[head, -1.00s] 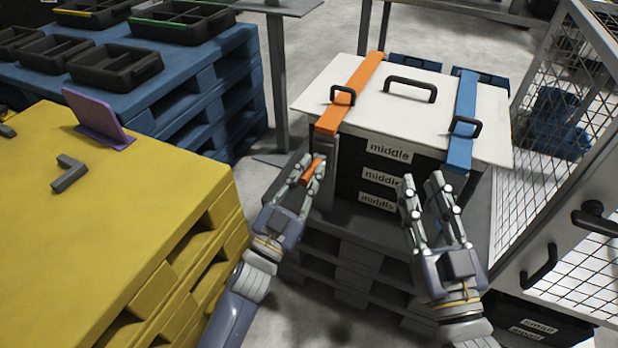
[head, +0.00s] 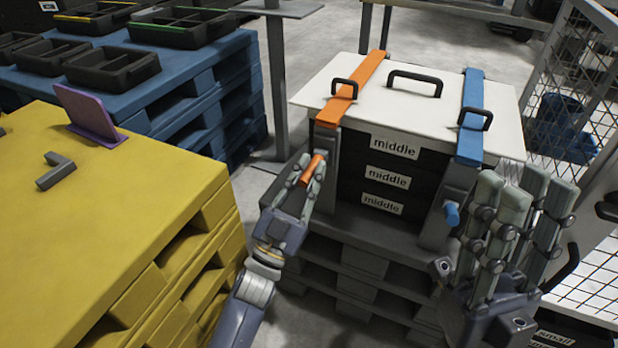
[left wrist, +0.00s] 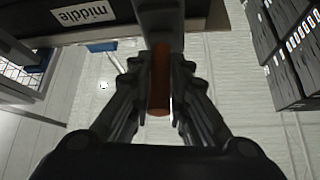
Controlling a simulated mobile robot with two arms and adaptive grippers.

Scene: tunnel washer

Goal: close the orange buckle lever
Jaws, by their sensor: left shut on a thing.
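The orange strap (head: 354,85) runs across the white lid (head: 421,110) and down over the front edge of the stacked black crates. Below it, the orange lever (head: 311,171) sticks out from a grey post at the front left of the stack. My left gripper (head: 309,176) is shut on this lever. In the left wrist view the lever (left wrist: 159,80) lies between the two fingers, below the grey post. My right gripper (head: 515,205) is open and empty, in front of the right side of the stack. It is close to the blue lever (head: 452,213) but does not hold it.
A blue strap (head: 472,117) crosses the lid on the right. The stack stands on a grey pallet (head: 350,262). A yellow pallet (head: 110,190) with a purple stand is at left, and a mesh cage door (head: 597,75) is at right.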

